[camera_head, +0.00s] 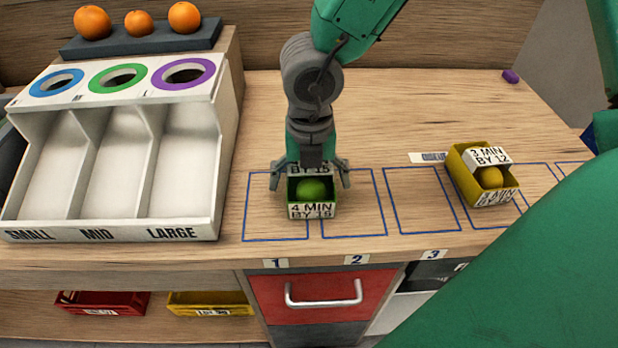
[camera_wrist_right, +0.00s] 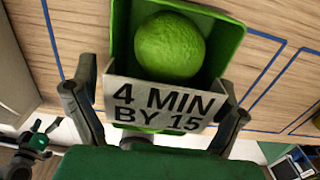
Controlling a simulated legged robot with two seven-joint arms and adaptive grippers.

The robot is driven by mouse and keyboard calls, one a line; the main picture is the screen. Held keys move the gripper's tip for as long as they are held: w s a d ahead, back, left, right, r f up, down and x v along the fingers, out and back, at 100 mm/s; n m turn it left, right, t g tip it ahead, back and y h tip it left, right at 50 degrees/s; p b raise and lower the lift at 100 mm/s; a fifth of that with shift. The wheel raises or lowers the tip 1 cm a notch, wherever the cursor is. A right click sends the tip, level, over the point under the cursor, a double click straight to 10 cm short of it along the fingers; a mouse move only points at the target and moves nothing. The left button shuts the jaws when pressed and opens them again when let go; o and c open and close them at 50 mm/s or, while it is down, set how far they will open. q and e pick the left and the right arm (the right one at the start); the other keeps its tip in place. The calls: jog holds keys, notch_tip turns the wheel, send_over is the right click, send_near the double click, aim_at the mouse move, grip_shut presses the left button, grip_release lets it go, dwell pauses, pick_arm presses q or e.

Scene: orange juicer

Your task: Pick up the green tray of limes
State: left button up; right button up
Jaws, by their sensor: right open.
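The green tray of limes (camera_head: 312,211) sits on the wooden counter, over the boundary between the blue outlines marked 1 and 2. Its white front label reads 4 MIN BY 15, and one lime (camera_head: 312,188) shows inside. My right gripper (camera_head: 309,180) points down over the tray, open, with one finger at each side. In the right wrist view, the tray (camera_wrist_right: 228,42) and its lime (camera_wrist_right: 170,47) lie between the spread fingers. Whether the fingers touch the tray walls I cannot tell. My left gripper is not in view.
A yellow tray (camera_head: 458,172) with a lemon stands tilted to the right, near outline 3. A white sorting chute (camera_head: 115,160) stands at the left, with several oranges on a dark rack (camera_head: 140,40) behind it. The counter's front edge is close to the tray.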

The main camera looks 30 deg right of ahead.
jog(key=c, duration=1.3)
jog(key=shift+r, duration=0.1)
